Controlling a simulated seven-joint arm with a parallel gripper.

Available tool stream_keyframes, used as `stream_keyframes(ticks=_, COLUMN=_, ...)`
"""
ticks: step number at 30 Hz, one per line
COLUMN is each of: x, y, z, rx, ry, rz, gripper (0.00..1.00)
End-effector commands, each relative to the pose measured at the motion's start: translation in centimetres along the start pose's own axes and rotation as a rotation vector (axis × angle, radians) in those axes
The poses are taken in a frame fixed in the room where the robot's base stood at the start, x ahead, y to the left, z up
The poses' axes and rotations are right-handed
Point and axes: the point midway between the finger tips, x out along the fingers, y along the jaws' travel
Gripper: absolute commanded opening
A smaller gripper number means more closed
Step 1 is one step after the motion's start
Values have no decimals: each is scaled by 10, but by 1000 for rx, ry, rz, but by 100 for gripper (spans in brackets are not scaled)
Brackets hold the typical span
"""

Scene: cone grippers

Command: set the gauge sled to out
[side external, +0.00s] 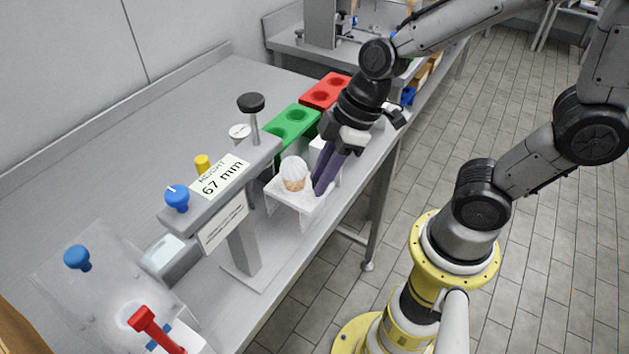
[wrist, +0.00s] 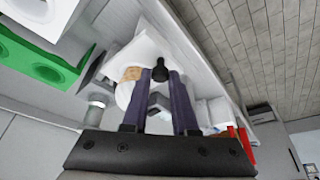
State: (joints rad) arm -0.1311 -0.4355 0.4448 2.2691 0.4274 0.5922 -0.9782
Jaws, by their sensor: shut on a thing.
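The gauge sled (side external: 283,195) is a white carriage on the front side of the gauge, out to the right of the gauge's grey arm. A tan cone with a white scoop (side external: 295,171) stands on it; it is partly behind the fingers in the wrist view (wrist: 127,93). The gauge (side external: 222,188) has a grey post and a sign reading HEIGHT 67 mm. My gripper (side external: 320,190) reaches down at the sled's right side with long purple fingers. In the wrist view its fingertips (wrist: 160,77) close on a small black knob (wrist: 158,48) beside the white sled.
A green block (side external: 292,125) and a red block (side external: 326,91), both with round holes, stand behind the sled. A clear plate with a blue knob (side external: 77,257) and a red handle (side external: 148,322) are at front left. The bench's back left is clear.

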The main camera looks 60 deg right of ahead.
Motion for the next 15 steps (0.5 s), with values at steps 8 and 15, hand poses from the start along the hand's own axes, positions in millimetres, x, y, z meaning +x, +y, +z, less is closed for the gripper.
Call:
stream_keyframes(ticks=8, x=-7, y=18, z=13, rx=5, ry=7, rz=9, gripper=0)
stream_keyframes(ticks=15, x=-12, y=30, z=24, rx=3, ry=7, rz=9, gripper=0)
